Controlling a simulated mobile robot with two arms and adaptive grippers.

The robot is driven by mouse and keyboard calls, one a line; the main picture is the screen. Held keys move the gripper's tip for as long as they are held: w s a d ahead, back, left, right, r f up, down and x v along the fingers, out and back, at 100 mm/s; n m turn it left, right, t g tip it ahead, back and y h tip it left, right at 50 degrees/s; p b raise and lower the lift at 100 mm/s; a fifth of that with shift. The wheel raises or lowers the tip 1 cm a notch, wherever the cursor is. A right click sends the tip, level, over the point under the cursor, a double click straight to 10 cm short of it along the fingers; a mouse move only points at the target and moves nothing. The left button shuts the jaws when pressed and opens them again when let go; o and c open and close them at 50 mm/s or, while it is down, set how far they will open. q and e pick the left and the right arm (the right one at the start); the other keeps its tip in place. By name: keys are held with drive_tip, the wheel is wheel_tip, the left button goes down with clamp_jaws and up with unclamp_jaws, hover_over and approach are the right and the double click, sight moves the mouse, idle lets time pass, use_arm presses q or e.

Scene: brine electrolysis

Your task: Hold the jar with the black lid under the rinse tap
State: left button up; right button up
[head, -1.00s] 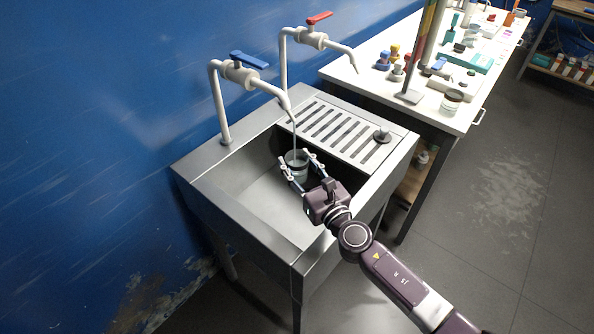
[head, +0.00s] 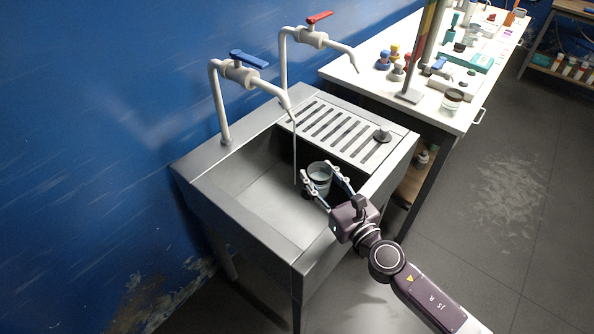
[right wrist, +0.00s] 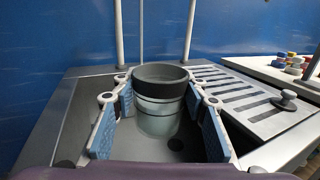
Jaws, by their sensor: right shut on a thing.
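My right gripper (head: 322,187) is shut on a jar (head: 319,171), held upright inside the sink basin. In the right wrist view the jar (right wrist: 160,108) is clear glass with a dark grey band at its rim, between both finger pads. The top looks open; I cannot make out a lid on it. The blue-levered tap (head: 240,73) has a thin stream (head: 295,150) falling from its spout. The stream passes left of the jar, apart from it, into the basin. My left gripper is not in view.
The grey sink (head: 235,205) has a slotted drainboard (head: 330,128) with a dark knob (head: 382,134). A red-levered tap (head: 312,38) stands behind. The basin's left part is clear.

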drive_tip(key=shift+s+d+b, duration=0.3)
drive_tip(key=shift+s+d, duration=0.6)
drive_tip(key=shift+d, duration=0.3)
drive_tip(key=shift+s+d+b, duration=0.3)
drive_tip(key=shift+s+d, duration=0.55)
drive_tip(key=shift+d, duration=0.3)
drive_tip(key=shift+r, duration=0.15)
